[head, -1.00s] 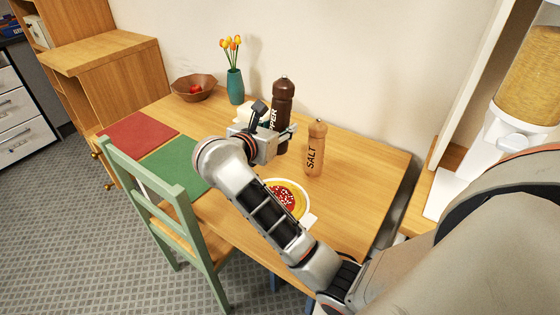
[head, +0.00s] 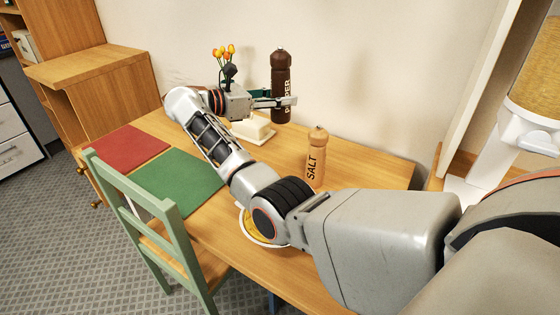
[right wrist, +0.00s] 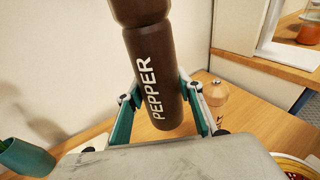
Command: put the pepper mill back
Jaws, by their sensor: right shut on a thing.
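The pepper mill (head: 281,65) is dark brown with white PEPPER lettering and stands upright near the wall. My right gripper (head: 279,101) is shut around its lower body. In the right wrist view the mill (right wrist: 150,45) sits between the two teal-lined fingers of the gripper (right wrist: 158,95), its base showing below them. I cannot tell for sure whether the base touches the table. The light wooden salt mill (head: 316,158) stands on the table (head: 355,165) in front and to the right. My left gripper is not in view.
A butter dish (head: 253,130) stands just left of the pepper mill. Tulips (head: 222,52) show behind my right wrist, which hides most of their vase. A plate (head: 250,230) is partly under my arm. Red (head: 120,155) and green (head: 175,183) mats lie left. Table right of the salt mill is clear.

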